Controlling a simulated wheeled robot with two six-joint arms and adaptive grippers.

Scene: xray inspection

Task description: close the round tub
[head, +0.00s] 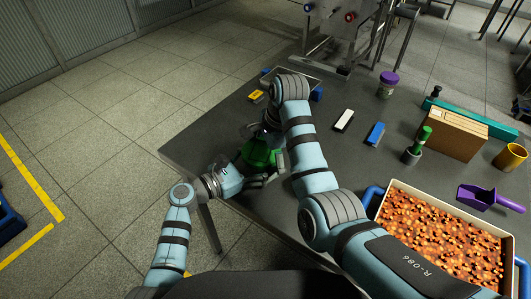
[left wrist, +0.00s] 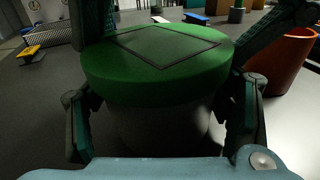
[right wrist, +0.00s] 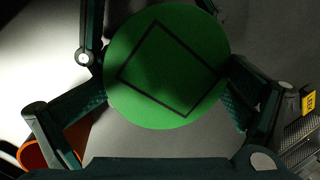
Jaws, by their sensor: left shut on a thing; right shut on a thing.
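The round tub (left wrist: 160,125) has a grey body and stands on the dark table. Its green lid (left wrist: 160,65), marked with a dark square outline, sits on top of the body; I cannot tell whether it is fully seated. The lid (right wrist: 166,70) shows from above in the right wrist view, where it hides the body. My left gripper (head: 263,178) is shut on the tub's body from the side, with fingers on both sides below the lid. My right gripper (head: 262,136) comes from above and is shut on the lid, its fingers on opposite edges. My right arm partly hides the tub in the head view.
An orange cup (left wrist: 290,62) stands close to the tub. A wooden box (head: 440,135) and a filled tray (head: 378,205) are at right. The table's left edge is near.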

